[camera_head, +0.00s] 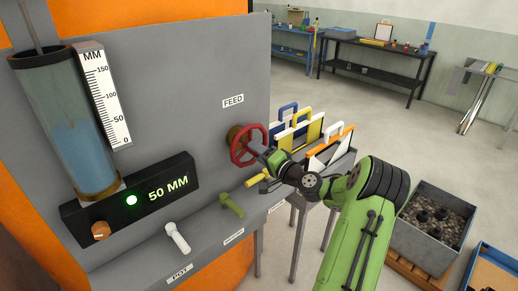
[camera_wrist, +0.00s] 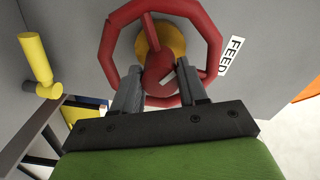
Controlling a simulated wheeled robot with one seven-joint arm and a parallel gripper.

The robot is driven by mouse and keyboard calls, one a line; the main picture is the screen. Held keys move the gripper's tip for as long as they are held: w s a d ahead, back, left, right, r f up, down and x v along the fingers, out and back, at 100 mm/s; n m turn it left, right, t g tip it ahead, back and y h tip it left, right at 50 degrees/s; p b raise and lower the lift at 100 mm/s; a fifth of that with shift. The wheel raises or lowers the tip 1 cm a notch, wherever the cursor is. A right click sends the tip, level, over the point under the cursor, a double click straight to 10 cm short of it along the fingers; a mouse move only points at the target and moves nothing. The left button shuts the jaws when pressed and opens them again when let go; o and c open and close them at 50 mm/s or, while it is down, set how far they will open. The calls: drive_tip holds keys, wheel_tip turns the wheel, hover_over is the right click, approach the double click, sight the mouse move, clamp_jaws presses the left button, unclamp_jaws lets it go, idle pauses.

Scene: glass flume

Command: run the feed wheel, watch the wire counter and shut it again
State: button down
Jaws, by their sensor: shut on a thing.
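The red feed wheel (camera_head: 236,147) is on the grey panel below the FEED label (camera_head: 233,101). It fills the top of the wrist view (camera_wrist: 216,40). My gripper (camera_wrist: 160,80) is shut on the wheel's red hub, one finger on each side. The green arm hides part of the wheel's right side in the head view.
White (camera_head: 178,238), olive (camera_head: 232,205) and yellow (camera_head: 257,181) handles stick out below the counter and wheel. A rack of coloured handled boards (camera_head: 325,150) stands close behind my gripper. A bin of stones (camera_head: 437,222) sits at the right. Open floor lies behind.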

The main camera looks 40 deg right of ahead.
drive_tip(key=shift+r+m+p, duration=0.15)
drive_tip(key=shift+m+p, duration=3.85)
drive_tip(key=shift+m, duration=1.5)
drive_tip(key=c, duration=0.6)
unclamp_jaws()
drive_tip(key=s+b, duration=0.1)
drive_tip(key=s, duration=0.7)
drive_tip(key=s+b, duration=0.1)
drive_tip(key=s, duration=0.6)
drive_tip(key=shift+s+d, duration=0.2)
drive_tip(key=shift+s, duration=0.2)
